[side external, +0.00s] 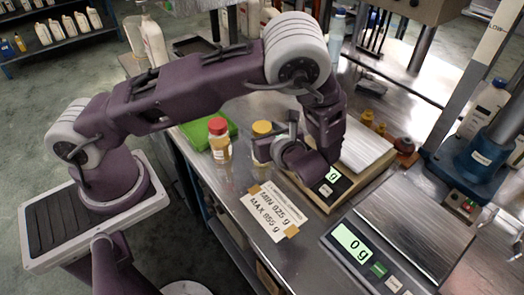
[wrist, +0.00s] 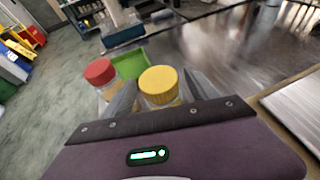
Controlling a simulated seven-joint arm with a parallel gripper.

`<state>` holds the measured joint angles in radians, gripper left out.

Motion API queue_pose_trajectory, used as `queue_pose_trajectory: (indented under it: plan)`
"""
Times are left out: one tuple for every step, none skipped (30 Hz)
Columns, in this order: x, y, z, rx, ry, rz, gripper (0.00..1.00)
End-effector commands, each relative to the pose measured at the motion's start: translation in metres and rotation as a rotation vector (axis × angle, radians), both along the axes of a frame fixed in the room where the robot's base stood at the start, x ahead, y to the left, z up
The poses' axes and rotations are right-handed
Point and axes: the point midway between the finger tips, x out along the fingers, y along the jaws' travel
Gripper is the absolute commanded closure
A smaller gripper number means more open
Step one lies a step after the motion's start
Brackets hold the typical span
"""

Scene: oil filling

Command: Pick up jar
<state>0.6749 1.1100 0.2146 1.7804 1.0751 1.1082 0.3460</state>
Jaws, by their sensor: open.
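A jar with a yellow lid (side external: 262,129) and amber contents stands on the metal bench, partly hidden by my gripper (side external: 277,142) in the side view. A second jar with a red lid (side external: 218,127) stands upright to its left. In the wrist view the yellow-lidded jar (wrist: 159,84) lies between the two grey fingers of my open gripper (wrist: 160,88). The red-lidded jar (wrist: 100,74) is outside the left finger. Whether either finger touches the yellow-lidded jar cannot be told; the jar's lower part is hidden by the gripper body.
A green tray (side external: 210,131) lies behind the jars. A paper label (side external: 268,212) is taped on the bench in front.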

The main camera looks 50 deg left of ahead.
Motion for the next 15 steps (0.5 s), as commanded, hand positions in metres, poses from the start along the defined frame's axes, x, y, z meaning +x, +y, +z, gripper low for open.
queue_pose_trajectory:
  plan:
    - [0.0005,0.0021,-0.0010,-0.001,0.000,0.000,0.32]
    - [0.0008,0.0026,-0.0013,-0.001,0.000,-0.001,0.32]
    - [0.0009,0.0026,-0.0013,-0.002,-0.001,-0.001,0.32]
    - [0.0008,0.0025,-0.0013,-0.002,-0.001,-0.001,0.32]
    - [0.0008,0.0024,-0.0013,-0.002,-0.001,-0.001,0.32]
    - [0.0007,0.0023,-0.0012,-0.002,-0.001,-0.001,0.32]
    - [0.0007,0.0023,-0.0012,-0.002,-0.001,-0.001,0.34]
    - [0.0007,0.0022,-0.0012,-0.002,-0.001,-0.001,0.40]
    - [0.0007,0.0022,-0.0012,-0.002,-0.001,-0.001,0.48]
    - [0.0007,0.0022,-0.0012,-0.002,-0.001,-0.001,0.53]
    - [0.0006,0.0022,-0.0011,-0.002,-0.001,-0.001,0.59]
    - [0.0006,0.0022,-0.0011,-0.002,0.000,0.000,0.67]
    - [0.0006,0.0022,-0.0011,-0.002,0.000,0.000,0.73]
    - [0.0006,0.0022,-0.0011,-0.002,0.000,0.000,0.79]
    - [0.0005,0.0021,-0.0011,-0.002,0.000,0.000,0.87]
